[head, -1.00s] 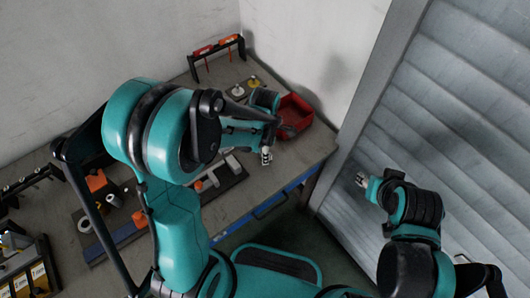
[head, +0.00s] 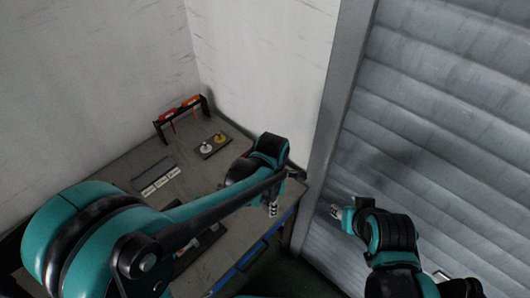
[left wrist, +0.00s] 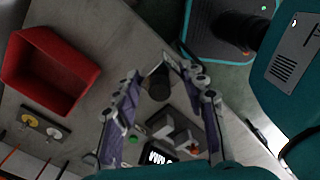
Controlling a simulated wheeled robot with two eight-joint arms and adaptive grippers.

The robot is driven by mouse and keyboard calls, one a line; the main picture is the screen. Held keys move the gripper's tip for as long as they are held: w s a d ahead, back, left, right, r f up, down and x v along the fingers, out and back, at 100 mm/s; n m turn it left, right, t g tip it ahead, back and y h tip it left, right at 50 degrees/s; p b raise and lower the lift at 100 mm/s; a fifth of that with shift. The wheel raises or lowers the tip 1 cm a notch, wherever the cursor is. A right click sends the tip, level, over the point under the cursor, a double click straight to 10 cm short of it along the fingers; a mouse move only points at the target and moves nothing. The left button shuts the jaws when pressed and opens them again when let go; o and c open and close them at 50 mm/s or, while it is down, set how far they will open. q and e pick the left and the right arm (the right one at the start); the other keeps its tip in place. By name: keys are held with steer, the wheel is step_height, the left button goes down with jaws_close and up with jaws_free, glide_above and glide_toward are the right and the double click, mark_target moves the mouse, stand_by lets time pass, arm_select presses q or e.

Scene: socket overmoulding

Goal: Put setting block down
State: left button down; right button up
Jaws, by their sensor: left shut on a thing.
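My left gripper (head: 272,210) is over the front right part of the grey workbench (head: 128,172), close to its front edge. In the left wrist view its fingers (left wrist: 154,78) are shut on a small dark cylindrical piece, which I take to be the setting block (left wrist: 158,84). The fingers partly hide this piece, and the head view does not show it clearly. I cannot tell whether it touches the bench. My right gripper (head: 337,212) is off the bench, in front of the grey shutter. Its jaws are too small to tell open from shut.
A red bin (left wrist: 50,72) is left in the left wrist view. A plate with a white and a yellow knob (head: 212,144) and a rack with red and orange tools (head: 182,113) stand at the back. The ribbed grey shutter (head: 440,130) is to the right.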

arm_select(q)
steer(key=w+a+f+m+b, duration=0.1)
steer(key=a+f+m, duration=0.1)
steer(key=a+m, duration=0.2)
steer(key=w+a+f+m+b, duration=0.1)
steer(key=w+a+f+m, duration=0.1)
steer(key=a+m, duration=0.3)
steer(key=w+a+f+m+b, duration=0.1)
steer(key=a+f+m, duration=0.3)
steer(key=m, duration=0.6)
steer(key=shift+w+a, duration=0.5)
steer(key=shift+a, duration=0.1)
steer(key=shift+w+a+f+m, duration=0.15)
steer(key=shift+a+m, duration=0.25)
steer(key=shift+m, duration=0.25)
steer(key=shift+s+a+f+m, duration=0.15)
steer(key=shift+a+m, duration=0.2)
steer(key=shift+m, duration=0.3)
